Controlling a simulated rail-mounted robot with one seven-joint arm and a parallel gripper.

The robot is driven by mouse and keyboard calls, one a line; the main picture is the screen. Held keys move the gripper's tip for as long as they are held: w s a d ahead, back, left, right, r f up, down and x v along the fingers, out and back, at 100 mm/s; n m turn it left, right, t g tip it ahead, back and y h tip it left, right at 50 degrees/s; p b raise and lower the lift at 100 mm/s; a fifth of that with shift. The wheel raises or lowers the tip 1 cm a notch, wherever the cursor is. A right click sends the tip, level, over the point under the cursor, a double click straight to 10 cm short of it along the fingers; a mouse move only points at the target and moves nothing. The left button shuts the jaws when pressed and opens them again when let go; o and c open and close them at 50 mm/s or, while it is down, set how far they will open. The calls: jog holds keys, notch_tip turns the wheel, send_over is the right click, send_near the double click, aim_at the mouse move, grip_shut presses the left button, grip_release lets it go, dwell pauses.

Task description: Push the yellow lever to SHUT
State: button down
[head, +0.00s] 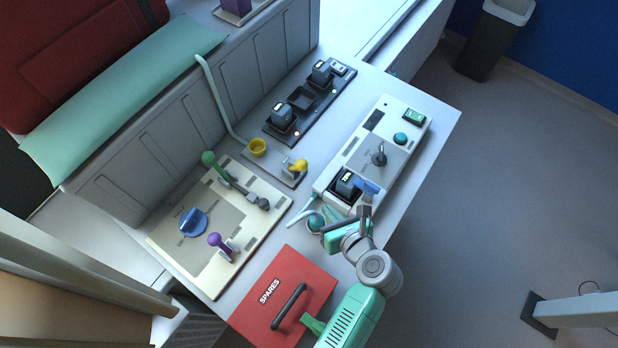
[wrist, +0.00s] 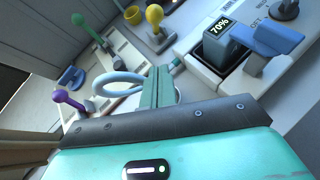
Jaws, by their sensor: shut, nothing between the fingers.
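The yellow lever (head: 299,166) stands on a small grey plate between the cream panel and the white unit, its rounded yellow knob on a short stem. It also shows in the wrist view as a yellow knob on a stem (wrist: 154,16), near the top. I cannot read any SHUT label. My gripper (head: 327,215) is below and slightly right of the lever in the head view, apart from it. In the wrist view its teal fingers (wrist: 160,82) are together with nothing between them, and they point toward the lever's plate.
A yellow cup (head: 257,147) with a pale hose sits left of the lever. The cream panel (head: 262,228) carries green and purple levers and a blue knob. A white unit (head: 412,142) stands right. A red SPARES case (head: 262,312) lies in front. A pale hose (wrist: 112,80) loops beside my fingers.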

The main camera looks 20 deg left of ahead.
aim_at(297, 166)
jog(key=w+r+b+x, duration=0.1)
jog(key=r+x, duration=0.1)
jog(key=x, duration=1)
jog(key=shift+w+a, duration=0.25)
jog(key=shift+a, duration=0.25)
jog(key=shift+r, duration=0.15)
